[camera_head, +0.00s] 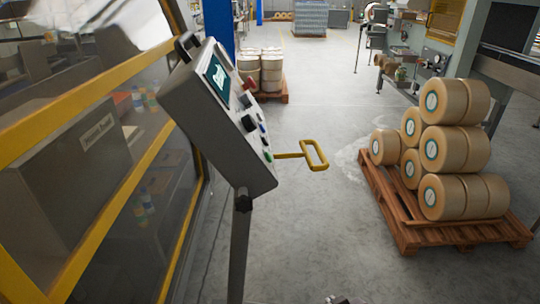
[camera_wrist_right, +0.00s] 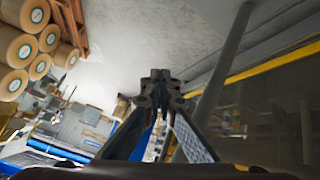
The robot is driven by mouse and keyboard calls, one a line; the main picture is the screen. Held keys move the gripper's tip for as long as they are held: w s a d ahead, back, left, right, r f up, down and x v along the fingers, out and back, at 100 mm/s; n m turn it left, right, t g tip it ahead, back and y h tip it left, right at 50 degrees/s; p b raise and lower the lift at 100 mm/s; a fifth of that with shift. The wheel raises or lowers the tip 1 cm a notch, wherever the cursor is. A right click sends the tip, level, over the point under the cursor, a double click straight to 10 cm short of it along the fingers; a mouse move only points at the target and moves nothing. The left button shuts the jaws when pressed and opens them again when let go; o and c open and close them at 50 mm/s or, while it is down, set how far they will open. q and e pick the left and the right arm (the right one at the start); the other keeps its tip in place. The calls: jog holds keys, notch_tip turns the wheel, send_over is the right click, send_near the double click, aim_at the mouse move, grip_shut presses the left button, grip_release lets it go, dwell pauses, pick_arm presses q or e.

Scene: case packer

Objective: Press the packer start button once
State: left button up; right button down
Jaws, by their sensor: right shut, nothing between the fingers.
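The grey control panel (camera_head: 215,115) stands tilted on a post at the left of centre in the head view. Its face carries a lit screen, a red button (camera_head: 250,83), dark knobs and green buttons (camera_head: 267,148) near the lower end. I cannot read which one is the start button. My right gripper shows only as a small dark tip (camera_head: 338,299) at the bottom edge of the head view, well below and right of the panel. In the right wrist view its fingers (camera_wrist_right: 160,78) are closed together with nothing between them. My left gripper is not in view.
A yellow handle (camera_head: 315,155) sticks out right of the panel. The yellow-framed packer enclosure (camera_head: 90,125) fills the left side. A pallet (camera_head: 400,232) of tape rolls stands at the right, another pallet (camera_head: 272,98) behind. The floor between is clear.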

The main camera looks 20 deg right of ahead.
aim_at(269, 157)
jog(key=w+d+r+n+t, duration=0.2)
jog(key=w+r+t, duration=0.2)
jog(key=w+r, duration=0.5)
jog(key=w+d+r+n+t, duration=0.15)
jog(key=w+r+t, duration=0.35)
jog(key=r, duration=0.7)
jog(key=w+a+r+n+g+y, duration=0.1)
jog(key=w+r+n+g+y, duration=0.1)
jog(key=r+n+y, duration=0.5)
jog(key=w+a+r+n+g+y, duration=0.2)
jog(key=r+n+y, duration=0.5)
jog(key=r+n, duration=0.5)
jog(key=shift+w+a+n, duration=0.2)
jog(key=shift+w+n, duration=0.4)
jog(key=shift+n, duration=0.25)
jog(key=shift+a, duration=0.1)
jog(key=w+a+f+p, duration=0.1)
jog(key=a+f+p, duration=0.1)
jog(key=a+f, duration=0.2)
jog(key=shift+a+f, duration=0.2)
jog(key=shift+a, duration=1.55)
